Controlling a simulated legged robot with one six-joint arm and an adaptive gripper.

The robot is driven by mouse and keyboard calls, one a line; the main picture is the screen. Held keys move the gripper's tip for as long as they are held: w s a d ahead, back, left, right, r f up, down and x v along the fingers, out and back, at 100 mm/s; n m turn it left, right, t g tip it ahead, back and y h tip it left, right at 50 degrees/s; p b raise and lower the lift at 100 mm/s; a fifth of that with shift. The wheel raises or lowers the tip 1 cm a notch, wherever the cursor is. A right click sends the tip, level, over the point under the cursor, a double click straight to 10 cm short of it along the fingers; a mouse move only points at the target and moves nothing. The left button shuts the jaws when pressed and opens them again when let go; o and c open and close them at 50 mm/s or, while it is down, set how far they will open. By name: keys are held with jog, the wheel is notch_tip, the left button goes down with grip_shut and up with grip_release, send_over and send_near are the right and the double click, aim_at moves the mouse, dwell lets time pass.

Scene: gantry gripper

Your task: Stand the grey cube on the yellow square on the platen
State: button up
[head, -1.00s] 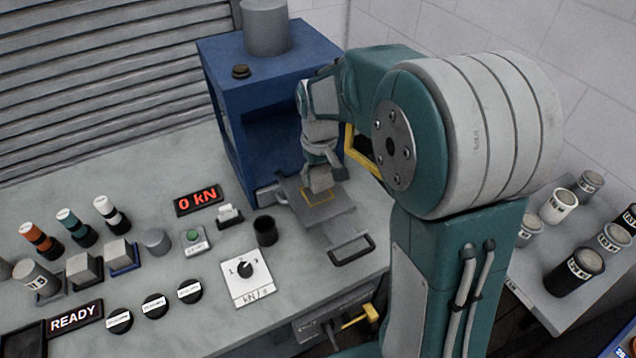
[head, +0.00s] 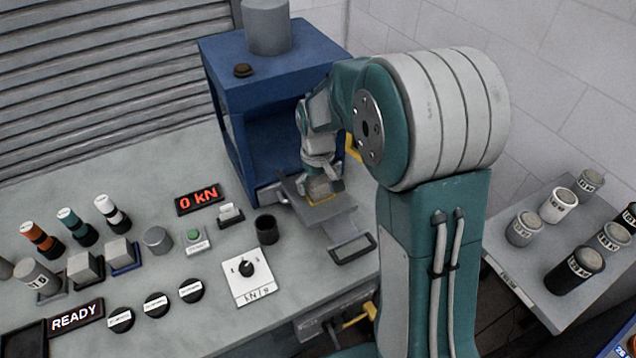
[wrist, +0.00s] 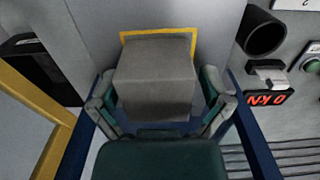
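The grey cube (wrist: 155,75) sits within the yellow square (wrist: 158,33) on the platen (head: 336,222). In the wrist view, the square's outline shows along the cube's far edge and at its sides; the near part is hidden. In the head view, the cube (head: 318,187) appears upright over the square (head: 322,203). My gripper (wrist: 158,85) is around the cube, one finger on each side. The fingers look slightly parted from it, with a narrow gap clearest on the right in the wrist view. It is low over the platen in the head view (head: 322,178).
The blue press frame (head: 240,130) stands close behind my gripper. A dark cup (head: 267,230), a dial plate (head: 247,278) and a green button (head: 194,235) lie left of the platen. The display (head: 199,199) reads 0 kN. Several labelled cylinders stand at the right.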

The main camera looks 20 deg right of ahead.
aim_at(318, 178)
jog(key=shift+a, duration=0.1)
notch_tip(318, 178, up, 12)
jog(key=shift+f, duration=0.2)
jog(key=shift+s+r, duration=0.15)
jog(key=shift+r, duration=0.3)
jog(key=s+r+m+t, duration=0.1)
jog(key=s+r+t, duration=0.1)
jog(key=s, duration=0.9)
jog(key=s+r+m+t, duration=0.1)
jog(key=s+r+t, duration=0.1)
jog(key=s, duration=0.9)
jog(key=shift+r+t, duration=0.2)
jog(key=shift+t, duration=0.6)
